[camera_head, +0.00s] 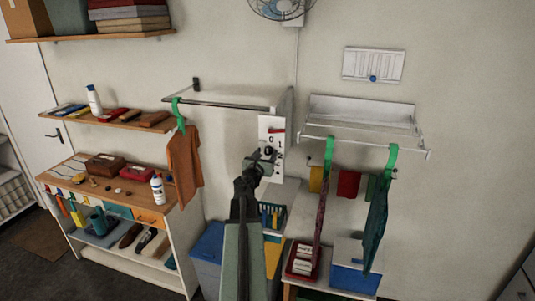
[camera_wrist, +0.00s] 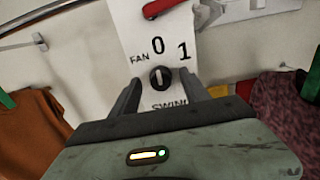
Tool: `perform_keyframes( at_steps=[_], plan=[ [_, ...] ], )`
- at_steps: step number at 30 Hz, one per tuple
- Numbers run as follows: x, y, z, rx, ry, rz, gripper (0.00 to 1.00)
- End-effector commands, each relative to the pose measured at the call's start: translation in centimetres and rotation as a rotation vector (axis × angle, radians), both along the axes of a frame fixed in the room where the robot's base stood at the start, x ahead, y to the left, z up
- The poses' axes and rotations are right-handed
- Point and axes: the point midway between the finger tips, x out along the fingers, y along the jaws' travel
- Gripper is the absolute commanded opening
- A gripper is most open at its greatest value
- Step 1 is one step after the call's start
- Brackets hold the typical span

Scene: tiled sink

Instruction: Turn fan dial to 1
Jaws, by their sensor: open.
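The white control panel (camera_head: 265,124) hangs on the wall below the shelf at the middle; it also shows in the wrist view (camera_wrist: 130,32). It reads FAN, 0, 1 and, lower and partly covered, SWIN. The black fan dial (camera_wrist: 160,77) sits below the 0, its light mark pointing roughly up toward the 0. My gripper (camera_wrist: 159,78) is open, with one finger on each side of the dial; I cannot tell if either touches it. In the head view my gripper (camera_head: 266,156) is in front of the panel and covers the dial. The fan (camera_head: 282,7) is high on the wall.
A red part (camera_wrist: 160,7) sits above the numbers. An orange cloth (camera_head: 184,165) hangs left of my arm. A wall rack (camera_head: 362,112) with green hangers and cloths is at right. Boxes and crates, including a blue one (camera_head: 208,245), stand below.

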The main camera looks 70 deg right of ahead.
Motion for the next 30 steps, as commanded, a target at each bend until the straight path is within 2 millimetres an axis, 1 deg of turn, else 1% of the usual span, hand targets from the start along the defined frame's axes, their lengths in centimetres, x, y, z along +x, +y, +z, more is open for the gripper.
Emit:
perform_keyframes(
  at_steps=[1, 3, 9, 11, 12, 15, 16, 17, 23, 30],
  plan=[
    [0.11, -0.84, 0.0, 0.0, 0.0, 0.0, 0.54],
    [0.08, -1.16, 0.0, 0.0, -0.001, -0.001, 0.54],
    [-0.01, -1.07, 0.0, 0.0, -0.001, -0.001, 0.54],
    [-0.01, -1.07, 0.0, 0.0, -0.001, -0.001, 0.37],
    [-0.02, -1.07, 0.0, 0.0, -0.001, -0.001, 0.26],
    [-0.03, -1.07, 0.0, 0.0, -0.001, -0.001, 0.0],
    [-0.03, -1.07, 0.0, 0.0, -0.001, -0.001, 0.0],
    [-0.09, -1.67, 0.0, 0.0, -0.001, -0.003, 0.0],
    [-0.13, -1.14, 0.0, 0.001, -0.021, -0.003, 0.0],
    [-0.2, -1.06, -0.05, 0.008, -0.132, -0.003, 0.0]
  ],
)
